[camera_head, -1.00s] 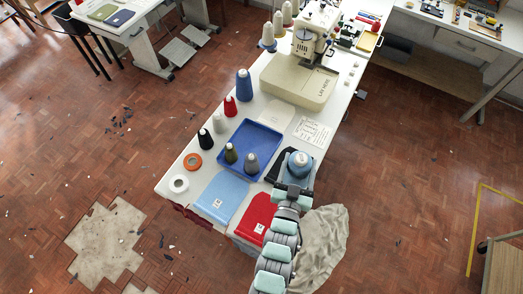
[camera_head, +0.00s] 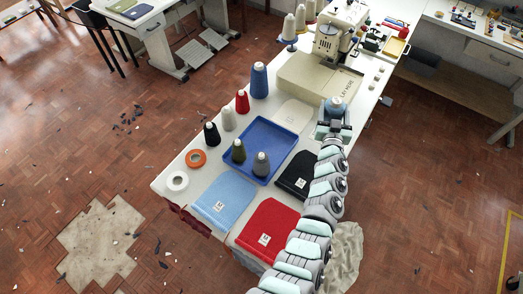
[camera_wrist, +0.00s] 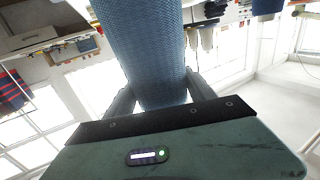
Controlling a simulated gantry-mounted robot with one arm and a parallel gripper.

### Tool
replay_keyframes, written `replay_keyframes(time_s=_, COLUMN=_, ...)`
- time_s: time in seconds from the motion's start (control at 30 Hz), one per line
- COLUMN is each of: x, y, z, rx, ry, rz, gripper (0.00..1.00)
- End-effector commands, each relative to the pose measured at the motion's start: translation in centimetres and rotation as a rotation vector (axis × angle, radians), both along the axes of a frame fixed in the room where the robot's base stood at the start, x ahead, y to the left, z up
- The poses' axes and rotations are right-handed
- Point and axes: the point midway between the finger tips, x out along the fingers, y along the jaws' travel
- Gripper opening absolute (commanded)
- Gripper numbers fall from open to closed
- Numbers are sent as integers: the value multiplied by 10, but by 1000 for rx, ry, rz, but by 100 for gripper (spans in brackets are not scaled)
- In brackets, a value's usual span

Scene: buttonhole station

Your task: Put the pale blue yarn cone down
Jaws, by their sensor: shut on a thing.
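My gripper (camera_head: 333,124) is shut on the pale blue yarn cone (camera_head: 337,104), at the right edge of the white table beside the sewing machine's base. In the wrist view the cone (camera_wrist: 146,50) fills the upper middle as a textured blue body, with a dark finger on each side. I cannot tell whether its underside touches the table, since my gripper and arm hide it. A taller, darker blue cone (camera_head: 259,80) stands apart, left of the machine.
A blue tray (camera_head: 262,135) holds an olive cone (camera_head: 238,151) and a grey cone (camera_head: 261,165). Red, white and black cones stand left of it. Black (camera_head: 295,176), light blue (camera_head: 223,201) and red (camera_head: 268,229) folded items lie in front. The sewing machine (camera_head: 310,88) stands behind.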

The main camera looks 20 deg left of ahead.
Motion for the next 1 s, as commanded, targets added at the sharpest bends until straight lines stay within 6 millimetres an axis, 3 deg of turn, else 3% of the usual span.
replay_keyframes(time_s=0.1, x=23, y=0, z=4, rx=6, ry=-1, rz=36, gripper=0)
replay_keyframes(time_s=0.3, x=39, y=11, z=3, rx=5, ry=0, rz=104, gripper=0)
replay_keyframes(time_s=0.67, x=48, y=42, z=23, rx=1, ry=-5, rz=236, gripper=0)
replay_keyframes(time_s=1.0, x=42, y=77, z=41, rx=-1, ry=-6, rz=372, gripper=0)
